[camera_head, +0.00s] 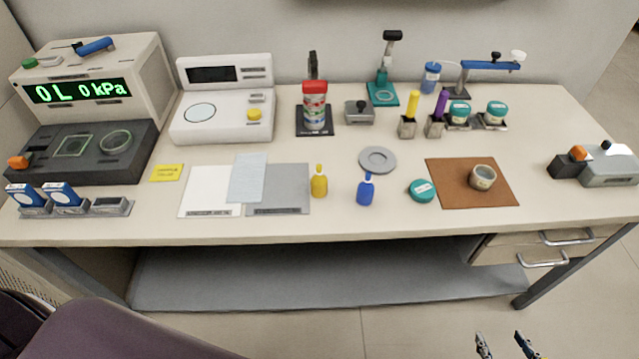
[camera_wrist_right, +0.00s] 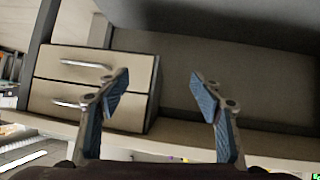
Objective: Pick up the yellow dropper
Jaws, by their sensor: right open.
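The yellow dropper (camera_head: 319,183) is a small bottle with a narrow yellow top. It stands upright near the front of the bench, at the right edge of a grey sheet. A similar blue dropper (camera_head: 366,190) stands to its right. My right gripper (camera_head: 502,345) shows at the bottom right of the head view, in front of the bench and well away from the dropper. In the right wrist view its two fingers (camera_wrist_right: 158,92) are spread wide with nothing between them. My left gripper is not in view.
The bench (camera_head: 420,225) has a drawer unit (camera_head: 545,248) under its right side and a low shelf (camera_head: 330,275). A teal lid (camera_head: 422,190) and a brown mat (camera_head: 450,200) lie right of the droppers. A white sheet (camera_head: 205,190) lies to their left.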

